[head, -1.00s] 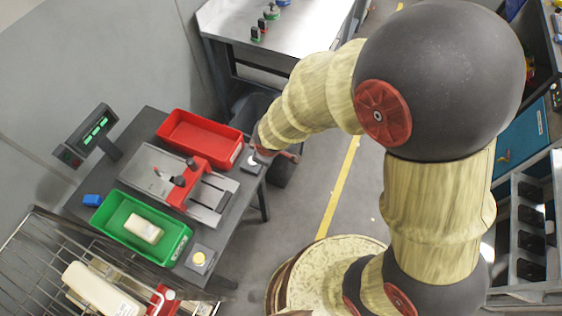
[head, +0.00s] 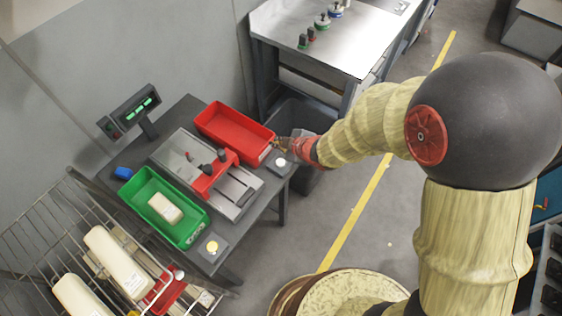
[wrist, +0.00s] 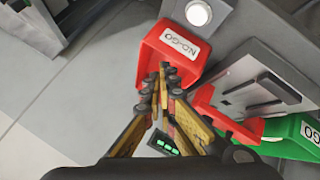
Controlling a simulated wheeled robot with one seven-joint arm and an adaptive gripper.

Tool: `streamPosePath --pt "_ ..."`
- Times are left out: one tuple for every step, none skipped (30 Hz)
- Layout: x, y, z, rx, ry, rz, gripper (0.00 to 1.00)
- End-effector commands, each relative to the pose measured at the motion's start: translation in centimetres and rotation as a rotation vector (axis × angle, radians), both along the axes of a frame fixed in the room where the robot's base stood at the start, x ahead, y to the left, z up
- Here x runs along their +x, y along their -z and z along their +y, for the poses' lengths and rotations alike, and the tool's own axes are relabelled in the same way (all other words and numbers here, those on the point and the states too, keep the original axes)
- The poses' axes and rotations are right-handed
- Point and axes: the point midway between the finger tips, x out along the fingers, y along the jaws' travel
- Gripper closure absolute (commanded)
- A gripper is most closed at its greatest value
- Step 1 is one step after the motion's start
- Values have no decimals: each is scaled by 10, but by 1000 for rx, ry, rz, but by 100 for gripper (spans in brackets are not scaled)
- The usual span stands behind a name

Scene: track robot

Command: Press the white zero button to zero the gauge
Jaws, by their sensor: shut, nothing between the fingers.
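The white button (head: 281,161) sits on a small dark box at the right corner of the grey bench, beside the red bin. It also shows at the top edge of the wrist view (wrist: 198,12). The gauge (head: 208,170) is a metal fixture with red parts between the red and green bins. Its display (head: 137,110) stands behind on a post with green digits too small to read. My gripper (head: 281,145) is shut and empty near the red bin's right corner, close to the white button. In the wrist view, its fingertips (wrist: 165,68) overlap the red bin, apart from the button.
The red bin (head: 228,122), labelled NO-GO, is empty. The green bin (head: 184,232) holds a pale block (head: 165,208). A wire rack (head: 50,230) stands left, and a steel table (head: 340,60) behind.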

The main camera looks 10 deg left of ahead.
Motion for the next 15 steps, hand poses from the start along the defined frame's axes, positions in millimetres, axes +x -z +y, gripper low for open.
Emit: streamPosePath --pt "0 2 0 0 0 0 100" --pt "0 4 0 -1 1 0 100" --pt "0 6 0 0 1 1 100" --pt "0 8 0 -1 1 1 100" --pt "0 10 0 -1 1 1 100" --pt "0 13 0 -1 1 1 100" --pt "0 16 0 -1 1 1 100" --pt "0 20 0 -1 1 1 100" --pt "0 24 0 -1 1 1 100" --pt "0 28 0 -1 1 1 100" --pt "0 32 0 -1 1 2 100" --pt "0 37 0 -1 1 2 100" --pt "0 42 0 -1 1 2 100" --pt "0 46 0 -1 1 2 100" --pt "0 51 -1 -1 1 2 100"
